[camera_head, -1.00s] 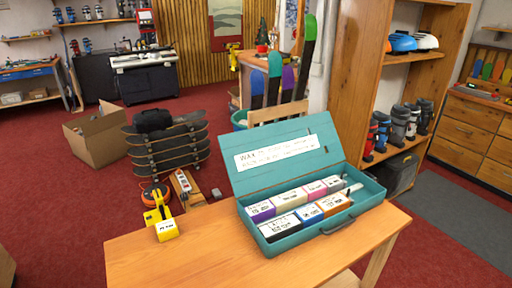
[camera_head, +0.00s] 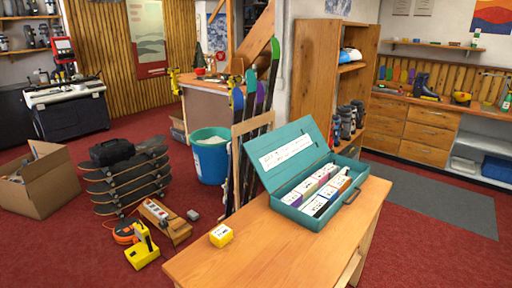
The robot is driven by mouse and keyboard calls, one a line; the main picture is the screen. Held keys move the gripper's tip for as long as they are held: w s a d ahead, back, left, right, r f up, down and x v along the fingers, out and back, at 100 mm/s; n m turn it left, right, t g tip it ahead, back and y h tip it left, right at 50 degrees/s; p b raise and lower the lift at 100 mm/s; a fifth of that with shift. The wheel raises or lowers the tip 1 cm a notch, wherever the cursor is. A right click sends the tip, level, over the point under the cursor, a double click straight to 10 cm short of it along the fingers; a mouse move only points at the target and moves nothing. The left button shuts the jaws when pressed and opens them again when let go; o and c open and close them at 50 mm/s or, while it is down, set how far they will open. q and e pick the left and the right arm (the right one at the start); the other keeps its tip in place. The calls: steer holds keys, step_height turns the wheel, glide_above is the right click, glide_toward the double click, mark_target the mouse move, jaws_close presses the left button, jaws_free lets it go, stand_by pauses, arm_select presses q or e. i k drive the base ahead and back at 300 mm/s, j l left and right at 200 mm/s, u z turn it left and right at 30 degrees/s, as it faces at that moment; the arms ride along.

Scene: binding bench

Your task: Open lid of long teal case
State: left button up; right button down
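The long teal case (camera_head: 318,223) stands on the wooden table. Its lid (camera_head: 287,152) is raised and leans back, with a white handwritten label on its inner face. Several labelled boxes (camera_head: 318,190) in white, purple, orange and other colours sit inside. A handle shows on the near right side of the case. Neither of my grippers shows in the view.
The wooden table (camera_head: 275,256) has bare room left of and in front of the case. Stacked skateboards (camera_head: 125,180), a cardboard box (camera_head: 38,183) and a blue bin (camera_head: 209,158) stand on the red floor. Shelves (camera_head: 315,75) rise behind.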

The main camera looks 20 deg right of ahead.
mark_target(277, 156)
steer(key=i+j+z, duration=0.35)
steer(key=i+j, duration=0.3)
steer(key=i+j+z, duration=0.2)
steer(key=j, duration=0.25)
steer(key=i+j+z, duration=0.15)
steer(key=i+j, duration=0.15)
steer(key=j, duration=0.15)
steer(key=i+j+z, duration=0.2)
steer(key=i+j, duration=0.2)
steer(key=j, duration=0.2)
steer(key=i+j+z, duration=0.25)
steer(key=j, duration=0.4)
steer(key=i+j+z, duration=0.1)
steer(key=i+j, duration=0.2)
steer(key=i+j+z, duration=0.1)
steer(key=j, duration=0.3)
